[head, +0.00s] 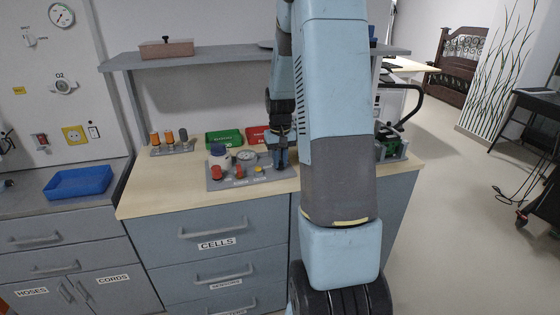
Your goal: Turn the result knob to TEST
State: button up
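A grey test panel (223,184) lies on the wooden worktop. It carries a round gauge (246,156), a left red knob (216,173), a middle red knob (240,170) and a small yellow-orange part (259,170). Small labels sit along its front edge, too small to read, so I cannot tell which part is the result knob or where it points. My gripper (280,161) points down over the right end of the panel, right of the yellow-orange part. Its fingers are small and dark, and their opening is unclear. My arm hides what lies right of the panel.
A white jar with a blue lid (219,154) stands at the panel's back left. Green (225,138) and red (257,134) bins stand behind. A rack of orange-topped cells (170,142) is at the left. A shelf (215,56) overhangs the worktop. The worktop's front left (150,195) is clear.

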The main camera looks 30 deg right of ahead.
aim_at(280, 163)
jog(key=o, duration=0.4)
notch_tip(280, 163, up, 14)
jog(key=shift+f, duration=0.15)
dwell(0.5)
dwell(0.3)
jog(key=s+a+r+n+t, duration=0.1)
jog(key=s+a+r+t, duration=0.2)
jog(key=s+a+r, duration=0.7)
jog(key=s+a+t, duration=0.1)
jog(key=s+a, duration=0.2)
jog(key=s, duration=0.2)
jog(key=s+a+n, duration=0.1)
jog(key=s+a, duration=0.2)
jog(key=s, duration=0.2)
jog(key=s+a+n+t, duration=0.1)
jog(key=s+a, duration=0.2)
jog(key=s, duration=0.2)
jog(key=shift+s+f+t, duration=0.1)
jog(key=shift+s+t, duration=0.2)
